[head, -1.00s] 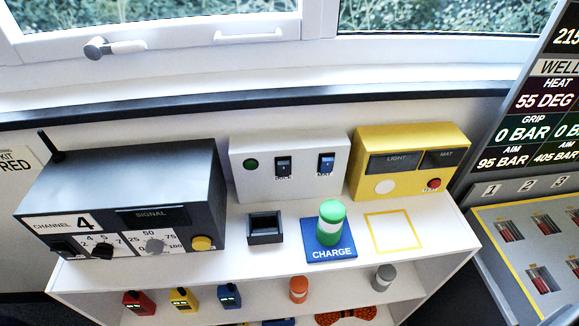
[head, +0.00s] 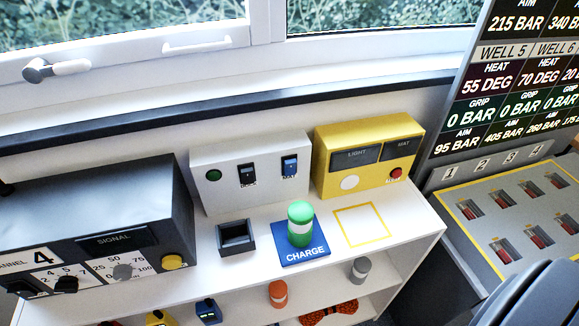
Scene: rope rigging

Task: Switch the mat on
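A white switch box (head: 215,190) stands at the back of the white shelf top, with a round green button or lamp (head: 214,174), a black rocker switch (head: 247,175) and a blue rocker switch (head: 290,166). The small labels under both switches are too blurred to read. The blue CHARGE mat (head: 283,257) lies in front, with a green and white cylinder (head: 300,224) upright on it. The yellow box (head: 370,134) at right has dark LIGHT (head: 356,156) and MAT (head: 397,148) panels, a white disc (head: 349,183) and a red button (head: 396,173). Neither gripper is in view.
A dark radio box (head: 110,205) with knobs stands at left. A small open black tray (head: 236,238) and a yellow square outline (head: 361,226) flank the mat. An orange cylinder (head: 278,293) and other items sit on the lower shelf. A slanted panel (head: 505,222) is at right.

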